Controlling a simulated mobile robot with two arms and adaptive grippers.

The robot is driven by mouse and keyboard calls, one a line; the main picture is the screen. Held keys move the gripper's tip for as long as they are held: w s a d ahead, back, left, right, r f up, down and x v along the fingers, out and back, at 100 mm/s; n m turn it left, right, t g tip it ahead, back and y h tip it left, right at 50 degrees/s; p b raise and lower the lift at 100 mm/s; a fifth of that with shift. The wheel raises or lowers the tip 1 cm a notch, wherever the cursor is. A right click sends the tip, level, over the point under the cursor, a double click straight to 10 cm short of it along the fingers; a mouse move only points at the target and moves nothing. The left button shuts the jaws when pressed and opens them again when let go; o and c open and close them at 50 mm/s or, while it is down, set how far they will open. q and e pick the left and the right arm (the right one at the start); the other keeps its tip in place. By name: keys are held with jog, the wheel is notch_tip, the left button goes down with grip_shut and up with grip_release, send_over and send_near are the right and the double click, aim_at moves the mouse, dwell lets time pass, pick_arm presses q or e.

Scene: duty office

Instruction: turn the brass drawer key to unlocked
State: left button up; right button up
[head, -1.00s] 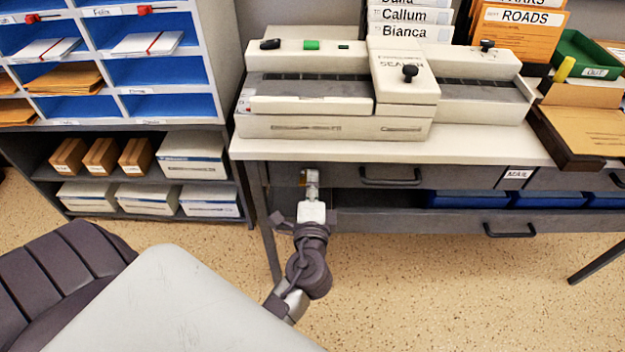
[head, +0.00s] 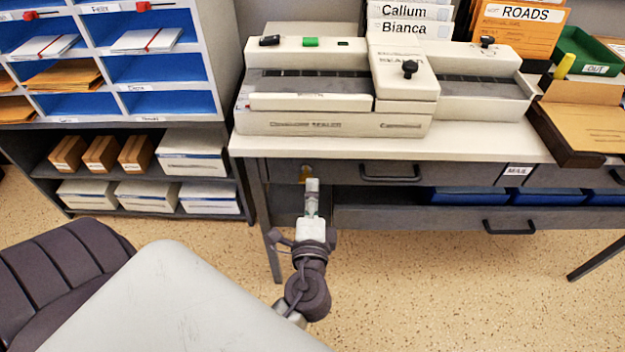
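The brass drawer key (head: 305,174) shows as a small yellow-brass spot at the left end of the upper drawer front (head: 345,172), under the white tabletop. It is too small to tell how it is turned. My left gripper (head: 312,184) is just below and slightly right of the key, pointing at the desk front, with a visible gap from the key. Its fingers look close together, but whether they are open or shut cannot be made out. My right gripper is not in view.
A sealer machine (head: 330,122) stands on the white desk (head: 470,146). A lower drawer (head: 430,218) hangs below with blue bins (head: 470,196) behind it. A shelf unit (head: 140,124) stands at the left. Open floor lies right of my arm.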

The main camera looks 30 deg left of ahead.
pick_arm(q)
jog(key=v, duration=0.7)
jog(key=shift+s+d, duration=0.25)
